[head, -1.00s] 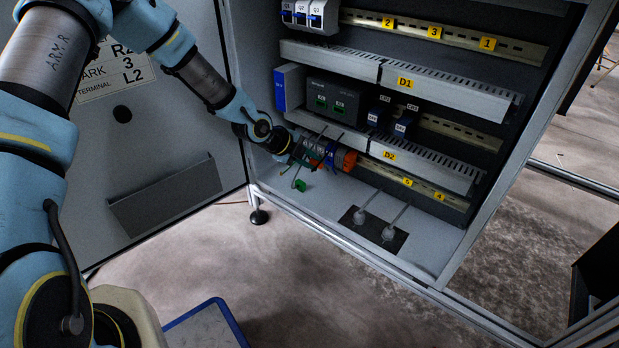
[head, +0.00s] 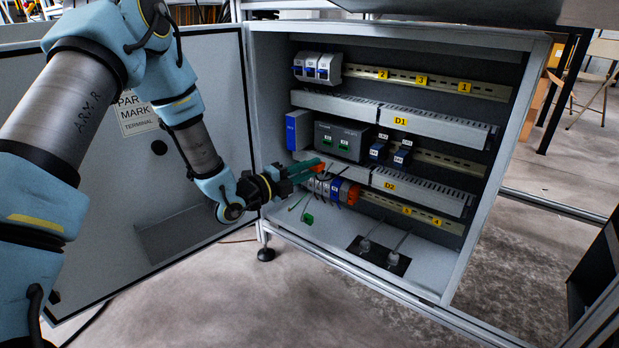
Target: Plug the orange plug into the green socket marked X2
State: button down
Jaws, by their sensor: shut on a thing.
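My gripper (head: 297,172) reaches in from the left, in front of the lower left of the cabinet. Its green fingers are shut on the small orange plug (head: 320,167), whose orange end shows at the fingertips. A black module (head: 352,133) on the middle rail has two green sockets, a left one (head: 327,139) and a right one (head: 344,147). Their labels are too small to read, so I cannot tell which is X2. The plug is below the sockets and apart from them in the picture.
A green plug (head: 308,218) hangs on wires below the terminal blocks (head: 329,188), which end in an orange block (head: 353,195). A blue-fronted module (head: 298,130) stands left of the black one. The D2 duct (head: 425,189) runs below right. The open door (head: 190,190) is left.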

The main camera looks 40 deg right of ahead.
jog(key=w+d, duration=0.2)
jog(key=d, duration=0.6)
jog(key=shift+d, duration=0.1)
dwell(0.6)
jog(key=shift+d, duration=0.15)
jog(key=shift+w+d+b, duration=0.15)
jog(key=shift+d+b, duration=0.2)
jog(key=shift+w+d+b, duration=0.25)
jog(key=shift+d+b, duration=0.55)
jog(key=shift+d, duration=0.05)
dwell(1.2)
jog(key=c, duration=1.4)
grip_release()
grip_shut()
